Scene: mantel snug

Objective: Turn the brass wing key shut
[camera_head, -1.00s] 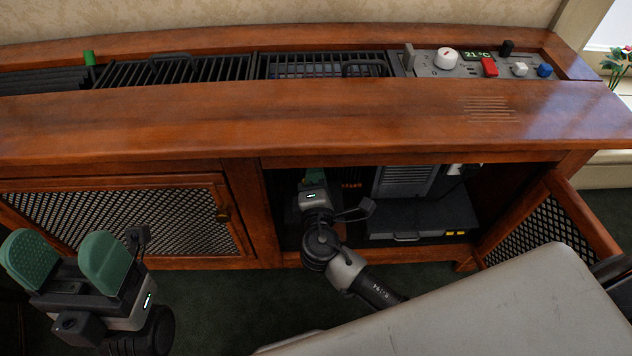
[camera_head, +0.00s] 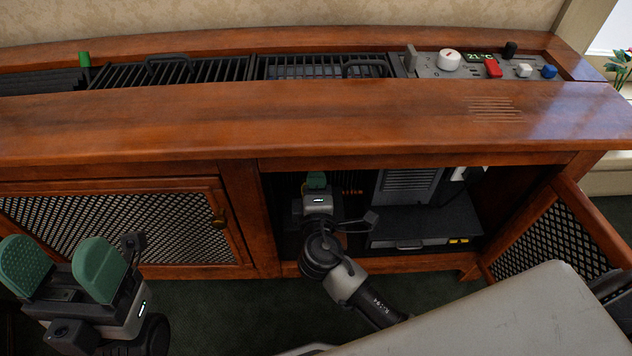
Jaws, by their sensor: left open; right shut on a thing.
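My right gripper (camera_head: 316,181) reaches into the open right-hand bay of the wooden cabinet, seen from behind. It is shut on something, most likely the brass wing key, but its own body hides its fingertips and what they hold. I cannot make out the key or its angle. My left gripper (camera_head: 60,268) is open and empty, in front of the cabinet's left door.
The right mesh door (camera_head: 560,240) stands open. A dark box (camera_head: 430,225) and a grey ribbed unit (camera_head: 408,184) sit inside the bay. A control panel (camera_head: 430,66) is on top.

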